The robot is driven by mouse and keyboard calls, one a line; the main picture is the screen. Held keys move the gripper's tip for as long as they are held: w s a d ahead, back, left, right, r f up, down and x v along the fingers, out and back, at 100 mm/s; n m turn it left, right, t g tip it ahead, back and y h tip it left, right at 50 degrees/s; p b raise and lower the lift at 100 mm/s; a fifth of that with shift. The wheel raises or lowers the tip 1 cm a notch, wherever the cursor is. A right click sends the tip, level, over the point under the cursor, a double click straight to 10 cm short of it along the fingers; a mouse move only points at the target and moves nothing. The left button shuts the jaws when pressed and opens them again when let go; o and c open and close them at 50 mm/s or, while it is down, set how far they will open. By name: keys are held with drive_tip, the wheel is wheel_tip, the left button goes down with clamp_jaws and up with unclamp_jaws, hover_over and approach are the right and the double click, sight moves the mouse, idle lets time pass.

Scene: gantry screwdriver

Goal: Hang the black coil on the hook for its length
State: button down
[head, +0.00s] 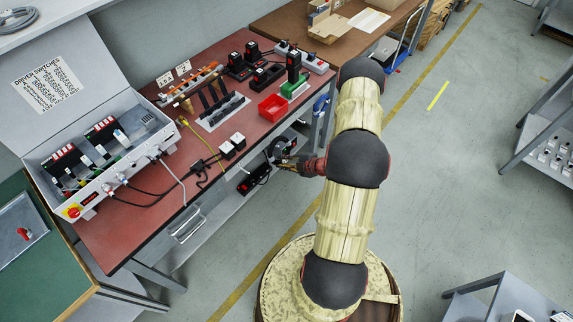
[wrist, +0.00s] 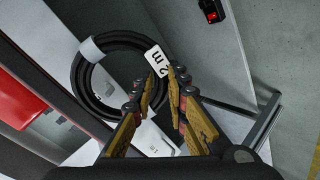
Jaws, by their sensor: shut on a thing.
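The black coil (wrist: 82,78) shows in the wrist view as a ring with a pale band and a white tag (wrist: 158,60) reading "2 m". My gripper (wrist: 161,78) is shut on the coil at its tag side; the exact contact is partly hidden by the fingers. In the head view the coil (head: 279,147) is small and dark, at the front edge of the red-topped bench (head: 140,225), with my gripper (head: 288,161) beside it. Two small signs (head: 165,79) stand at the bench's back, apparently reading 1.5 and 2. I cannot make out the hook.
A lower shelf (head: 215,220) under the bench holds a black power strip (head: 254,179). On the bench are a red bin (head: 272,107), a yellow cable (head: 199,138), black plugs and a switch box (head: 105,165). A blue coil (head: 320,104) is at the bench's right end.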

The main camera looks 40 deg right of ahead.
drive_tip(key=shift+w+f, duration=0.15)
drive_tip(key=shift+w, duration=0.3)
drive_tip(key=shift+w+f, duration=0.4)
drive_tip(key=shift+w, duration=0.05)
drive_tip(key=c, duration=1.7)
unclamp_jaws()
drive_tip(key=v, duration=1.1)
drive_tip(key=shift+s+r, duration=0.2)
drive_tip(key=shift+s, duration=0.15)
